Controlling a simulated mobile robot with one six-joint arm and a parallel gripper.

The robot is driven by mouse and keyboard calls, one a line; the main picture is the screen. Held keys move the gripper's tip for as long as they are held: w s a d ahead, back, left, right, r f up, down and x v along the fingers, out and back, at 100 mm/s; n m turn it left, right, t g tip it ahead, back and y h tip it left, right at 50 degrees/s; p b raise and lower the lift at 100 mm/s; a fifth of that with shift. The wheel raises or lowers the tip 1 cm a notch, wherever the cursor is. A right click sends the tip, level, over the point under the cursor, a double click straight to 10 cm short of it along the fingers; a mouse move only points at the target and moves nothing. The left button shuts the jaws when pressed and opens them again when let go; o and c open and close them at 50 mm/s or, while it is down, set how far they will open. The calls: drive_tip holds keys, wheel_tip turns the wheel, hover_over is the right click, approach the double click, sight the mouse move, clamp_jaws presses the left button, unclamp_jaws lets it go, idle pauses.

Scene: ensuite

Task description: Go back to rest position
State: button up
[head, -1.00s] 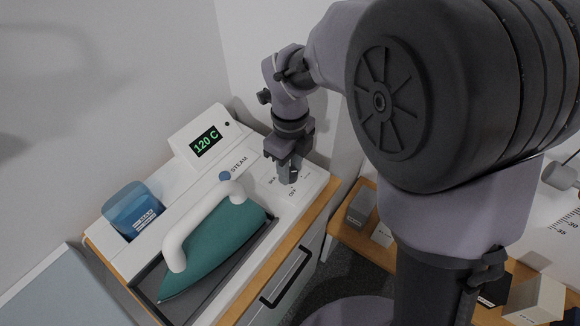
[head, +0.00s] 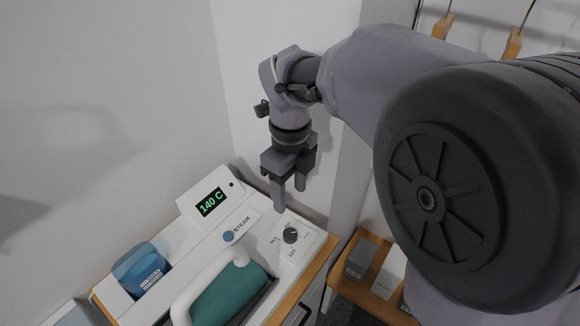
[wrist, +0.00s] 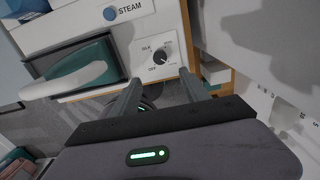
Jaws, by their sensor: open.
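My gripper (head: 289,195) is open and empty. In the head view it hangs with its fingers pointing down, above and apart from the dark round knob (head: 290,235) on the white ironing station (head: 255,232). In the wrist view the fingers (wrist: 168,92) are spread apart, and the knob (wrist: 158,59) shows beyond them. The station's display (head: 211,203) reads 140 C. A teal iron with a white handle (head: 205,285) rests on the station. A blue STEAM button (head: 229,236) lies between the display and the iron.
A blue water tank (head: 143,271) stands at the station's left. Pale walls (head: 285,70) rise close behind my gripper. To the right, a low wooden shelf (head: 350,292) holds small boxes (head: 361,258).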

wheel_tip(320, 180, up, 3)
drive_tip(key=shift+r+p, duration=0.1)
drive_tip(key=shift+p, duration=0.25)
drive_tip(key=s+d+n+t+y, duration=0.1)
drive_tip(key=s+d+n+t, duration=0.2)
drive_tip(key=s+n, duration=0.5)
drive_tip(key=s+d+r+n+t+y+b, duration=0.1)
drive_tip(key=s+d+n+t, duration=0.1)
drive_tip(key=s+d+n, duration=0.3)
drive_tip(key=s+n, duration=0.4)
drive_tip(key=n, duration=0.4)
drive_tip(key=shift+s+d+r+t, duration=0.2)
drive_tip(key=shift+d+r+t, duration=0.1)
drive_tip(key=shift+t, duration=0.1)
drive_tip(key=shift+c, duration=0.2)
